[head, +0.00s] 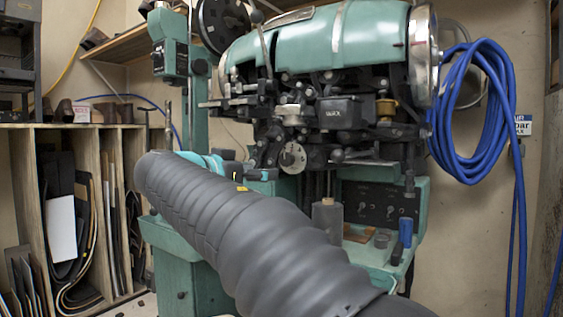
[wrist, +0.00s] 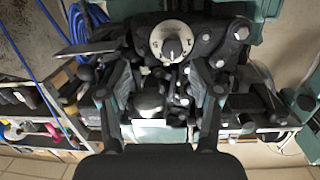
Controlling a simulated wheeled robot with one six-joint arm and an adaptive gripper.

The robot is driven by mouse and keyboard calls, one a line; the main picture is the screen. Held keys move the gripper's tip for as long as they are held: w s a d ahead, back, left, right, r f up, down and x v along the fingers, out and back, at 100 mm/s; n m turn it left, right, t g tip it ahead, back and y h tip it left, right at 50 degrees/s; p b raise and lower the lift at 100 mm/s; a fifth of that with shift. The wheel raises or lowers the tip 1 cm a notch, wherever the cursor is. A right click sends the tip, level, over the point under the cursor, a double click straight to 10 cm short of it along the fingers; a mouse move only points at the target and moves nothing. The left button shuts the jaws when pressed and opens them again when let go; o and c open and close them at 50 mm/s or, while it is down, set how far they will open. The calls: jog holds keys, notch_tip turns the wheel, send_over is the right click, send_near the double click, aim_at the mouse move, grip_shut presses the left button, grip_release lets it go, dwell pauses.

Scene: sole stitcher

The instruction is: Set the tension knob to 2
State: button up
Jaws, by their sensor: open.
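The tension knob (wrist: 171,48) shows near the top middle of the wrist view. It is dark with a pointer, set on a pale round dial with small marks around its rim. The marks are too blurred for me to read the setting surely. A pale round disc (head: 292,157) low on the green machine in the head view looks like the same dial. My gripper (wrist: 162,88) is open and empty, its two fingers wide apart below the dial in the wrist view, not touching the knob. In the head view my gripper (head: 250,166) is partly hidden by my arm.
The green stitching machine (head: 300,40) has many levers and rods around the dial. A dark spool (head: 327,217) and a blue-handled tool (head: 403,236) stand below. A blue hose (head: 475,110) hangs at right. A wooden rack (head: 95,215) stands at left.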

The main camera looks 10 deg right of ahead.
aim_at(284, 159)
jog(key=shift+m+t+h, duration=0.3)
jog(key=shift+m+h, duration=0.1)
jog(key=shift+m, duration=0.2)
jog(key=x, duration=0.4)
jog(key=w+a+r+p+x, duration=0.1)
jog(key=x, duration=0.3)
jog(key=r+p+x, duration=0.1)
jog(key=x, duration=0.3)
jog(key=shift+w+d, duration=0.15)
jog(key=shift+w, duration=0.35)
jog(key=c, duration=1.2)
